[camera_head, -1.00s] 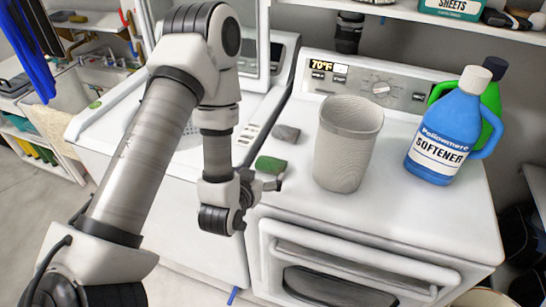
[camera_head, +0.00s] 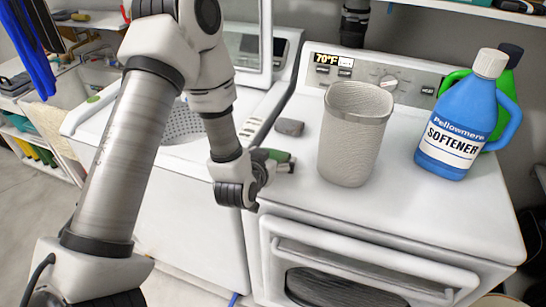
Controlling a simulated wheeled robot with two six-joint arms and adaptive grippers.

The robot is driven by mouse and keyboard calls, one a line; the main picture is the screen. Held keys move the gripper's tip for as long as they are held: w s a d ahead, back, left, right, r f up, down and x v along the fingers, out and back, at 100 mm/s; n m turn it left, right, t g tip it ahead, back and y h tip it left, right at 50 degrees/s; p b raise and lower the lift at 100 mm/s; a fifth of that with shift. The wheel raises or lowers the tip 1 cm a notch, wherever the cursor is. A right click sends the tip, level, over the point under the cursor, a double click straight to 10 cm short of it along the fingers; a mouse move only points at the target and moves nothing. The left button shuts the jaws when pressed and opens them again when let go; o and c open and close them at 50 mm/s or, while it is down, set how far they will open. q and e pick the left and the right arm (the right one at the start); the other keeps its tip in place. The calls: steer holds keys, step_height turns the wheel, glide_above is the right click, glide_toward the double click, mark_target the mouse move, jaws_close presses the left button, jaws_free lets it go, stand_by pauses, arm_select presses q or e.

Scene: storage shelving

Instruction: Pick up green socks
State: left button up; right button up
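The green socks (camera_head: 272,154) are a small dark green bundle on the white dryer top, near its left edge. My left gripper (camera_head: 284,165) comes in from the left, low over this edge. Its fingers are at the near side of the socks and hide part of them. I cannot tell whether the fingers are open or closed on the socks. My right gripper is not in view.
A grey bundle (camera_head: 289,127) lies just behind the green socks. A grey basket (camera_head: 354,140) stands upright to their right. A blue softener bottle (camera_head: 459,125) and a green bottle (camera_head: 502,120) stand farther right. The washer (camera_head: 120,120) is on the left.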

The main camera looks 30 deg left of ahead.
arm_select(q)
steer(key=c, duration=0.6)
